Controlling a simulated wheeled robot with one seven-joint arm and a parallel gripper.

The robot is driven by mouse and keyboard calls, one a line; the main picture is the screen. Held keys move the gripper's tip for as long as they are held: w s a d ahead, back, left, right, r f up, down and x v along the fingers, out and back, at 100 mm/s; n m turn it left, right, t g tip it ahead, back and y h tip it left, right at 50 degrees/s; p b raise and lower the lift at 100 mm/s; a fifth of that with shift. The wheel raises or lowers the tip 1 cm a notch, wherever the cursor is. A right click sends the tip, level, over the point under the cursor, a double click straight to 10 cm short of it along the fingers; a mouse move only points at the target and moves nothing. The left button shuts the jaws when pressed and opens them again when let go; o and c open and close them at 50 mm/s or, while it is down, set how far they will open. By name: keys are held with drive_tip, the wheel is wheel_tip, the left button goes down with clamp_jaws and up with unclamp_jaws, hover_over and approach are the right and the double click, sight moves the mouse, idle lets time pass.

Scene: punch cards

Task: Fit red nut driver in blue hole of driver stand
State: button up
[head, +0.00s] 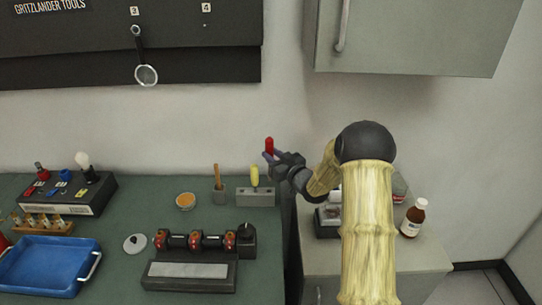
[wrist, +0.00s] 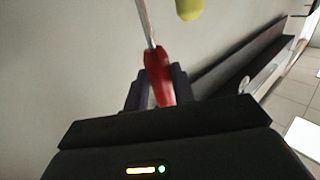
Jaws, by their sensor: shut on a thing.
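The red nut driver (head: 269,144) is in my gripper (head: 271,157), its red handle upward in the head view. In the wrist view its red handle (wrist: 158,72) sits between the dark fingers (wrist: 156,90), and its metal shaft (wrist: 148,22) runs up out of the frame. A grey block (head: 243,196), which looks like the driver stand, is at the back right of the green bench, with a yellow-handled driver (head: 255,176) standing upright in it. My gripper is above and right of this block, apart from it. I cannot make out the blue hole.
A small holder (head: 219,196) with a brown stick and an orange bowl (head: 186,201) stand left of the block. A black rack with red rollers (head: 197,241) is in front. A brown bottle (head: 413,217) stands on the right cabinet. A wall cabinet (head: 412,40) hangs above right.

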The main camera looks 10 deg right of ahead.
drive_tip(key=shift+r, duration=0.1)
drive_tip(key=shift+s+a+f+b, duration=0.1)
drive_tip(key=shift+f+b, duration=0.25)
drive_tip(key=shift+f, duration=0.6)
drive_tip(key=shift+s+a+f+b, duration=0.1)
drive_tip(key=shift+f+b, duration=0.2)
drive_tip(key=shift+f, duration=0.6)
drive_tip(key=shift+s+d+b, duration=0.1)
drive_tip(key=shift+d+b, duration=0.05)
drive_tip(key=shift+b, duration=0.85)
idle(1.5)
drive_tip(key=shift+f+b, duration=0.4)
drive_tip(key=shift+a+f+b, duration=0.2)
drive_tip(key=shift+f+b, duration=0.35)
drive_tip(key=shift+f, duration=0.15)
idle(0.4)
